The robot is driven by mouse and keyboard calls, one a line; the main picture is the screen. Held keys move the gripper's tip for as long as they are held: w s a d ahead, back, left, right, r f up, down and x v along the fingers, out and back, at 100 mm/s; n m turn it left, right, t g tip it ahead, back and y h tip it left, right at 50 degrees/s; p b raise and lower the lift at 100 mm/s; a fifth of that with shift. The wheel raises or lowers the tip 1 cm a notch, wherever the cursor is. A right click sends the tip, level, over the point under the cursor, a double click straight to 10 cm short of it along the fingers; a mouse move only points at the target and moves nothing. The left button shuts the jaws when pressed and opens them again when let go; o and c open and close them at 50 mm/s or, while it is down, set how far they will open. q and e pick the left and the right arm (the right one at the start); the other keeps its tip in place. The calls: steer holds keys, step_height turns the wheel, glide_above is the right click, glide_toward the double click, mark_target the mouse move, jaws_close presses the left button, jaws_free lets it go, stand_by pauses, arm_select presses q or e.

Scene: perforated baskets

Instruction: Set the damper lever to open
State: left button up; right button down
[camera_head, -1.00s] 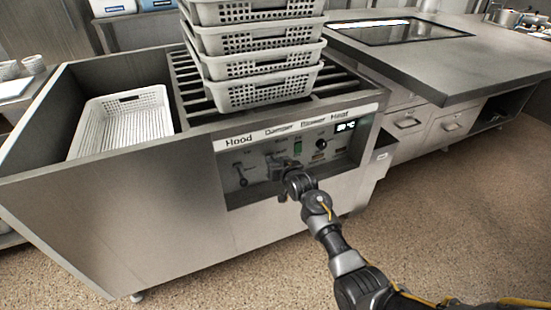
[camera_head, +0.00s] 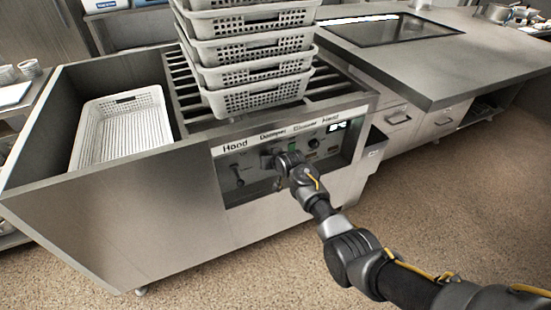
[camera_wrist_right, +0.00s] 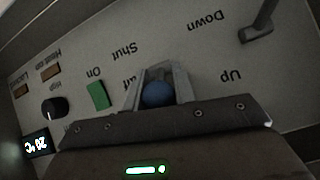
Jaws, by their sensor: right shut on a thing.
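The damper lever's blue knob (camera_wrist_right: 157,94) sits between the two fingers of my right gripper in the right wrist view, where the panel lettering is upside down. My right gripper (camera_head: 268,160) is shut on this knob at the control panel, under the "Damper" label. The word "Shut" shows beyond the knob. A second word, ending in what looks like "ll", is partly hidden by a finger, and the knob is closer to it than to "Shut". The lever's shaft is hidden. My left gripper is not in view.
The hood lever (camera_wrist_right: 260,27) stands beside the damper, with "Down" and "Up" labels. On the other side are a green switch (camera_wrist_right: 97,95) and a black heat knob (camera_wrist_right: 54,107). Stacked baskets (camera_head: 258,97) stand on slats above the panel. Another basket (camera_head: 125,128) sits in the left bay.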

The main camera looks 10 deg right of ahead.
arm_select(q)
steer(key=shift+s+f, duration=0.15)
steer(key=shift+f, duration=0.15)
arm_select(e)
steer(key=c, duration=1.2)
jaws_free()
steer(key=shift+o, duration=0.2)
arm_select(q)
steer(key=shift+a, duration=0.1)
